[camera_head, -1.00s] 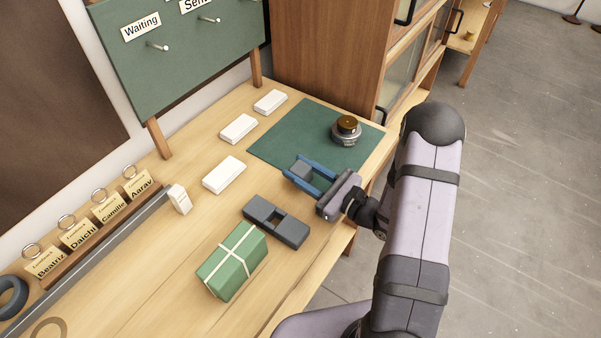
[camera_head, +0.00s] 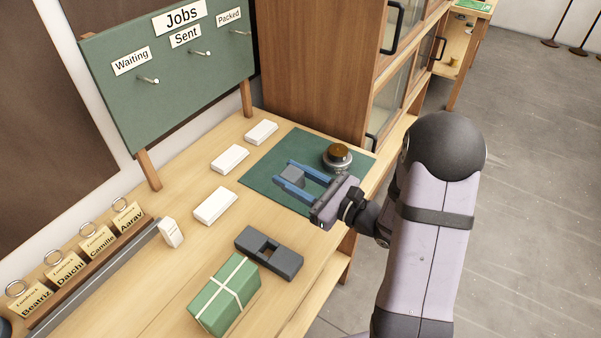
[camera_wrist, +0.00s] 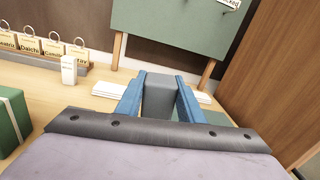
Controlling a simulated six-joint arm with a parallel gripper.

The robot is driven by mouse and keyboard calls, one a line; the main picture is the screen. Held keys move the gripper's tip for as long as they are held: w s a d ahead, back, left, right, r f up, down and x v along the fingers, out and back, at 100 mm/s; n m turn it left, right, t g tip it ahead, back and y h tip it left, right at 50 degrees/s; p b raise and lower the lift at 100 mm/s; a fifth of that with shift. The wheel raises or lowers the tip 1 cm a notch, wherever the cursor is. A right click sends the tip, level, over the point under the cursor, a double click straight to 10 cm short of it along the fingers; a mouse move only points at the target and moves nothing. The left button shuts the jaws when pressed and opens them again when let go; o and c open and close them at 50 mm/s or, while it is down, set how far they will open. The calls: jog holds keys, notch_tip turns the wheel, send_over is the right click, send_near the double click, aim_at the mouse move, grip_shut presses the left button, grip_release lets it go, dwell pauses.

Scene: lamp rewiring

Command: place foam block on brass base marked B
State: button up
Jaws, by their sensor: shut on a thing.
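The foam block (camera_head: 293,178) is a small grey block held between the blue fingers of my gripper (camera_head: 300,180). My gripper is shut on it, and the block also shows between the fingers in the wrist view (camera_wrist: 158,98). A round base (camera_head: 337,157) with a brass-brown top and a silvery lower rim stands on the green mat (camera_head: 262,178), just beyond and to the right of the block. No letter B is readable on it. In the head view the block appears over the mat, apart from the base; its exact height is hard to tell.
A dark grey slotted holder (camera_head: 268,252) and a green ribboned box (camera_head: 225,295) lie nearer. Three white boxes, one of them here (camera_head: 215,206), lie left of the mat. A wooden cabinet (camera_head: 322,60) and the Jobs board (camera_head: 165,75) rise behind the table.

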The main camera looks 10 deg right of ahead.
jog(key=shift+d+f, duration=0.3)
jog(key=w+d+m+h+b, duration=0.1)
jog(key=d+b, duration=0.1)
notch_tip(320, 180, up, 8)
jog(key=f+m+t+h+b, duration=0.1)
jog(key=m+t+h+b, duration=0.1)
jog(key=m+t+h, duration=0.15)
send_over(338, 149)
jog(key=shift+m+g+h, duration=0.25)
jog(key=shift+m+h, duration=0.1)
jog(key=shift+s+f+p, duration=0.1)
jog(key=shift+f+p, duration=0.95)
jog(key=shift+f, duration=3.7)
jog(key=shift+f, duration=0.15)
jog(key=o, duration=1)
